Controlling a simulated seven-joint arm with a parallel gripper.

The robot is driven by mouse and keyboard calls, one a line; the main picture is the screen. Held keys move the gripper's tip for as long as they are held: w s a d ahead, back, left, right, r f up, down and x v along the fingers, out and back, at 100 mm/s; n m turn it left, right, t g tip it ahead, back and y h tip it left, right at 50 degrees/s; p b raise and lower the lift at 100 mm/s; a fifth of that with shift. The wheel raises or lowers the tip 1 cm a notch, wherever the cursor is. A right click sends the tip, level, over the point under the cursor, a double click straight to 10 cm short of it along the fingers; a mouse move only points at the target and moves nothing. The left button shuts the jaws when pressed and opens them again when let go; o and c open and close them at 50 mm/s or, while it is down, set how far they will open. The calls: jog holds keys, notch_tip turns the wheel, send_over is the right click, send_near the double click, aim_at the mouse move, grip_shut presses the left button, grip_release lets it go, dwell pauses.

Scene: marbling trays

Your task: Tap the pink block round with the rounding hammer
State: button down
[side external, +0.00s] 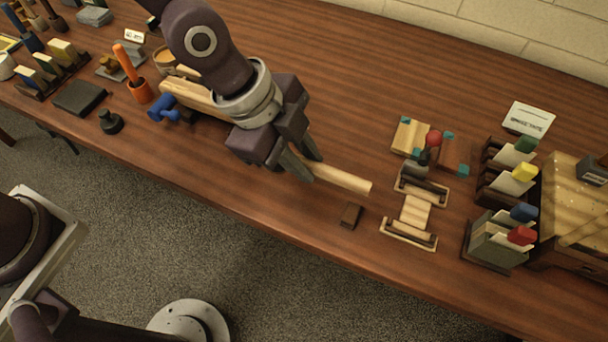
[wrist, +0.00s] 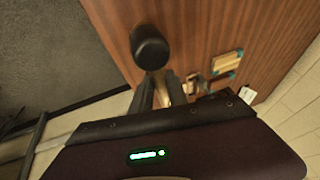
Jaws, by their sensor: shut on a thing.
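My gripper (side external: 306,172) is shut on a light wooden rod (side external: 345,179) above the front half of the table. The rod sticks out to the right of the fingers, and the fingers hide part of it. In the wrist view, pale wood (wrist: 176,92) shows by the fingers. A black rounded head (wrist: 151,47) shows close beyond the fingertips there; I cannot tell how it joins the rod. I cannot see clearly which thing is the pink block. A dark brown block (side external: 350,216) lies on the table at lower right of the gripper.
Wooden frames with rollers (side external: 409,236) stand right of the gripper, near a teal-cornered board (side external: 410,136) and a red ball (side external: 433,138). Racks with coloured blocks (side external: 500,237) stand further right.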

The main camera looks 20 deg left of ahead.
jog(key=shift+w+a+r+n+t+y, duration=0.4)
jog(key=shift+w+a+n, duration=1.1)
jog(key=shift+w+a, duration=1.85)
jog(key=shift+w+a+r+n+t+y, duration=0.45)
jog(key=shift+w+a+n, duration=1.3)
jog(key=shift+a, duration=2.85)
jog(key=shift+w+a+r+n+t+y, duration=0.35)
jog(key=shift+w+a+n, duration=0.9)
jog(key=shift+w+a, duration=2.2)
jog(key=shift+s+a+f, duration=0.45)
jog(key=shift+s+f, duration=0.05)
jog(key=shift+f, duration=0.25)
jog(key=shift+r, duration=0.15)
jog(key=shift+r, duration=0.5)
jog(key=shift+f, duration=0.6)
notch_tip(320, 180, up, 5)
jog(key=shift+r, duration=0.1)
